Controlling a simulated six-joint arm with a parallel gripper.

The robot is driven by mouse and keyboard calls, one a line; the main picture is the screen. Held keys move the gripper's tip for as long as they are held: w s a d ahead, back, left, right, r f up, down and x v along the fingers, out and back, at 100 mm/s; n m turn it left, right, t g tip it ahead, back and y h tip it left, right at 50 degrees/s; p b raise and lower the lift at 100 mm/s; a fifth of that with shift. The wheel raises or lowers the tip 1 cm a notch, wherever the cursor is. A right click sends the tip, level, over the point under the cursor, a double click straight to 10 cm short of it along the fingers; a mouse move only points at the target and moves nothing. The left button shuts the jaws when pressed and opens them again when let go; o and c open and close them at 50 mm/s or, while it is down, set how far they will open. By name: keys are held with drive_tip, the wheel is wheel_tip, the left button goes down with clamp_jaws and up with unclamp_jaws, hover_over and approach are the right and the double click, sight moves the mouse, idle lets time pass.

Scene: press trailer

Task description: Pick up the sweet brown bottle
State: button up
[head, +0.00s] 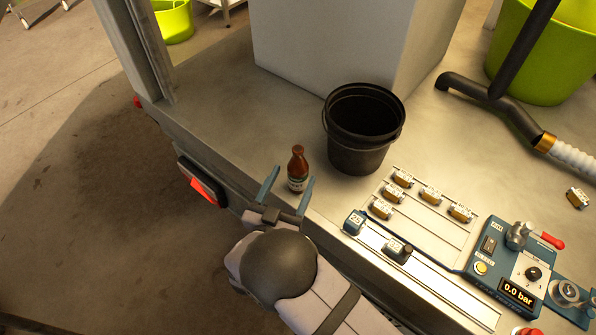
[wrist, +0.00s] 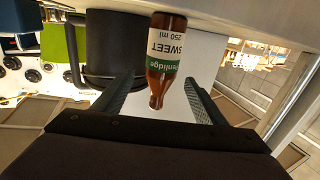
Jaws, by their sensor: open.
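The brown bottle (head: 298,168) stands upright near the front edge of the metal surface. In the wrist view the bottle (wrist: 165,58) appears upside down, with a white and green label reading "SWEET 250 ml". My gripper (head: 290,181) is open, with one blue finger on each side of the bottle's lower part in the head view. In the wrist view the bottle shows between the two dark fingers, with a gap on both sides. No contact is visible.
A black bucket (head: 364,130) stands just right of the bottle, behind it a large pale box (head: 345,45). To the right are a rail plate with several small labelled blocks (head: 430,194) and a blue control panel (head: 503,262). The surface left of the bottle is clear.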

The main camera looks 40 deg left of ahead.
sight(294, 175)
drive_tip(key=shift+p+x, duration=0.6)
drive_tip(key=shift+x, duration=2)
drive_tip(key=shift+f, duration=0.15)
drive_tip(key=shift+a, duration=0.1)
drive_tip(key=c, duration=1.5)
